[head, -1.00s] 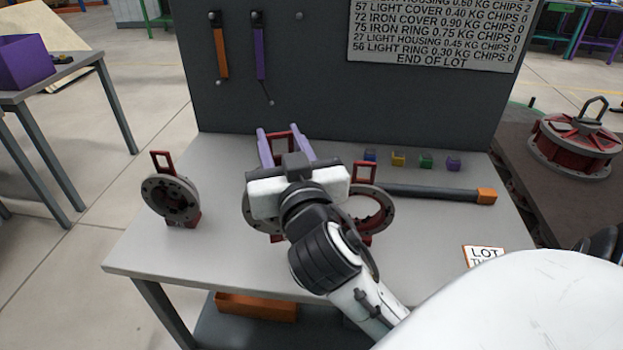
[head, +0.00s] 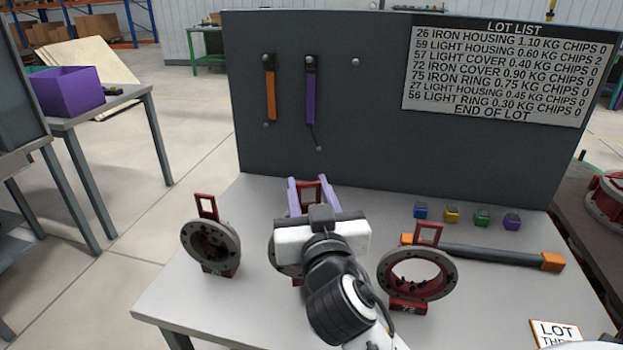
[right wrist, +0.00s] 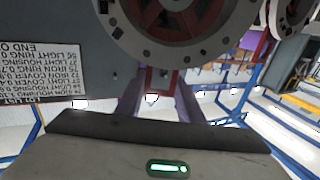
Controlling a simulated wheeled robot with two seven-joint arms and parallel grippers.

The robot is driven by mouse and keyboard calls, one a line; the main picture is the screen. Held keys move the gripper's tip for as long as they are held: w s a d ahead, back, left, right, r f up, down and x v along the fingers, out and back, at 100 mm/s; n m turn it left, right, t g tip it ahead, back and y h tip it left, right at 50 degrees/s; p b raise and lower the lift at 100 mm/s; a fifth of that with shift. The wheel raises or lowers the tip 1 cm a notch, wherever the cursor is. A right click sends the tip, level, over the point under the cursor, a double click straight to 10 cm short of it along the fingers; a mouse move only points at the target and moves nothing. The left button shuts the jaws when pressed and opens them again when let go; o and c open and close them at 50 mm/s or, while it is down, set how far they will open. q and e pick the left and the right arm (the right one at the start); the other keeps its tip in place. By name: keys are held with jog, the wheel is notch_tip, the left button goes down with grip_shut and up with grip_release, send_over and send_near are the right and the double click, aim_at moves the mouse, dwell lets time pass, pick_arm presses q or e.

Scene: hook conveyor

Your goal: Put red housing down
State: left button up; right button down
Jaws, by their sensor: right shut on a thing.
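My right gripper (head: 309,184) has purple fingers on either side of the red upright handle of the middle housing (head: 281,255). It is shut on that handle. The gripper body and wrist hide most of this housing, and I cannot tell whether its base touches the table. In the right wrist view, the grey bolted flange of the held housing (right wrist: 185,50) fills the top, with the fingers below it. A similar red and grey housing (head: 211,243) stands upright to the left. Another housing (head: 418,268) stands upright to the right. My left gripper is not in view.
The grey table (head: 215,305) has free room at its front left. Blue, yellow, green and purple small blocks (head: 451,215) line the back right. A dark bar with orange ends (head: 500,254) lies behind the right housing. A dark panel with a lot list (head: 490,70) stands behind.

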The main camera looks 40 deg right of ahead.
jog(key=shift+f, duration=1.5)
jog(key=shift+f+b, duration=0.1)
jog(key=shift+b, duration=0.25)
jog(key=shift+f, duration=0.15)
jog(key=c, duration=1.2)
grip_release()
jog(key=shift+f, duration=0.2)
